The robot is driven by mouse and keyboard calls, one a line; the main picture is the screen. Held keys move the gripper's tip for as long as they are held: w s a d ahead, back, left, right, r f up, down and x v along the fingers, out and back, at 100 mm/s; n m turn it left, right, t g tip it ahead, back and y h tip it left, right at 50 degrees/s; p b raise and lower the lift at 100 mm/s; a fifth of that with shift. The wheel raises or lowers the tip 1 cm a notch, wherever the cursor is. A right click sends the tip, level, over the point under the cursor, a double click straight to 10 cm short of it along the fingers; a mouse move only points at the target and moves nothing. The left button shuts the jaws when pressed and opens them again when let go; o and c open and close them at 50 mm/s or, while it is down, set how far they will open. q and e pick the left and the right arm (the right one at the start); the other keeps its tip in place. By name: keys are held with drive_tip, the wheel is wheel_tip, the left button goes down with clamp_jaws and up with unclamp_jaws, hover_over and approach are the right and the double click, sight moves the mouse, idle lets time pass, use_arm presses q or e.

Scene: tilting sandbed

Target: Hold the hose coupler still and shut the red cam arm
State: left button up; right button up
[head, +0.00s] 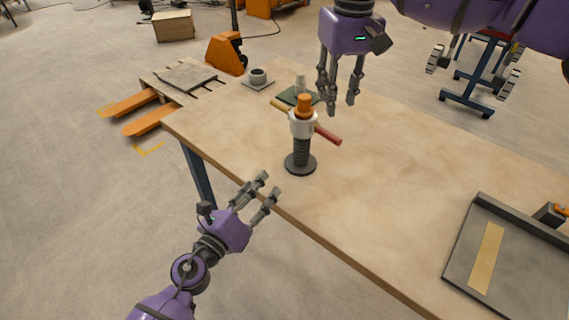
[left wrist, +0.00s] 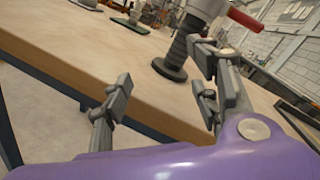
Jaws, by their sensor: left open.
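The hose coupler (head: 302,125) stands upright near the table's front edge, with a pale collar, an orange top and a black ribbed hose on a round dark base. It also shows in the left wrist view (left wrist: 203,8). The red cam arm (head: 328,135) sticks out from the collar to the right, angled slightly down; it also shows in the left wrist view (left wrist: 248,20). A yellow arm (head: 281,108) sticks out on the other side. My left gripper (head: 269,184) is open and empty, short of the coupler. My right gripper (head: 342,106) hangs open and empty behind the coupler.
A dark green pad (head: 292,95) and a grey ring-shaped part (head: 258,77) lie behind the coupler. A grey tray (head: 480,262) with a tan strip sits at the right. The wooden table (head: 390,180) between is clear.

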sight(297, 151)
use_arm(q)
drive_tip(key=w+d+m, duration=0.2)
drive_tip(key=m, duration=0.1)
drive_tip(key=w+d+r+m+h, duration=0.1)
drive_tip(key=w+d+m, duration=0.1)
drive_tip(key=w+d+r+m+g, duration=0.1)
drive_tip(key=w+d+m, duration=0.1)
drive_tip(key=w+m, duration=0.1)
drive_tip(key=shift+d+r+m+h, duration=0.25)
drive_tip(key=shift+d+m+h, duration=0.05)
drive_tip(key=shift+d, duration=0.1)
drive_tip(key=x, duration=0.7)
drive_tip(key=shift+w+d, duration=0.15)
drive_tip(key=shift+d, duration=0.05)
